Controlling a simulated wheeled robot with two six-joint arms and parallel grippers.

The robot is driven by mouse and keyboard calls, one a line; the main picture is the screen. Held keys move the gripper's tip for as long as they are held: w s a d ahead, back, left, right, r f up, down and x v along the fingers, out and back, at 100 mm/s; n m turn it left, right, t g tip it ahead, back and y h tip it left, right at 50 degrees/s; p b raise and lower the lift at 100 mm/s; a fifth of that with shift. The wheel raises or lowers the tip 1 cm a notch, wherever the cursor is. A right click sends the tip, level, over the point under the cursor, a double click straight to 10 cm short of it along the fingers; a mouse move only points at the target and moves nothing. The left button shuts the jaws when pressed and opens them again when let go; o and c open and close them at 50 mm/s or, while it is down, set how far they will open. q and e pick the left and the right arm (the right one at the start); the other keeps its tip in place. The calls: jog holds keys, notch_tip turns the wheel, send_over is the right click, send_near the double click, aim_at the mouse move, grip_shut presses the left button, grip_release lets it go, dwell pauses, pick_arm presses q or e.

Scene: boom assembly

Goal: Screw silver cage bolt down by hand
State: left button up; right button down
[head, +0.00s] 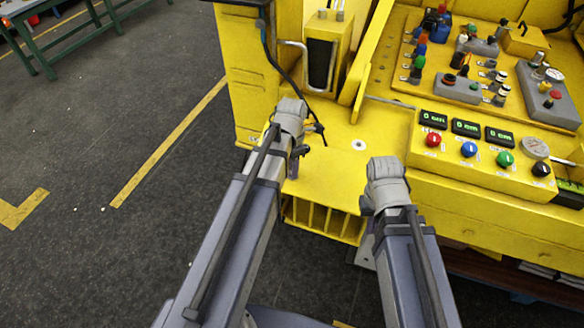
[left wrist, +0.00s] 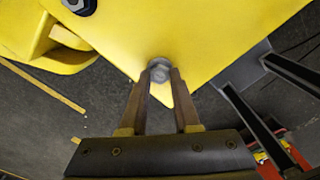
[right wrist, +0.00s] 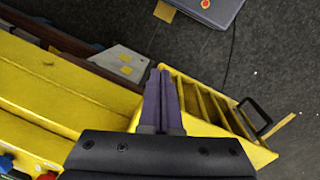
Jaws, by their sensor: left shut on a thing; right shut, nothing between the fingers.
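In the left wrist view a silver bolt head (left wrist: 159,68) sits between the fingertips of my left gripper (left wrist: 160,78), over a corner of the yellow plate (left wrist: 200,30). I cannot tell how far the bolt is screwed in. In the head view my left gripper (head: 299,151) is over the left part of the yellow plate (head: 340,180), and the bolt is hidden there. My right gripper (right wrist: 160,72) is shut and empty beside the yellow step (right wrist: 205,105); in the head view the right wrist hides its fingertips.
A round silver fitting (head: 359,145) with a dark centre lies on the plate between the arms. A control box (head: 485,150) with coloured knobs stands to the right. A black cable (head: 283,75) hangs near my left wrist. Open floor (head: 110,120) lies to the left.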

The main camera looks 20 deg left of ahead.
pick_arm(q)
grip_shut()
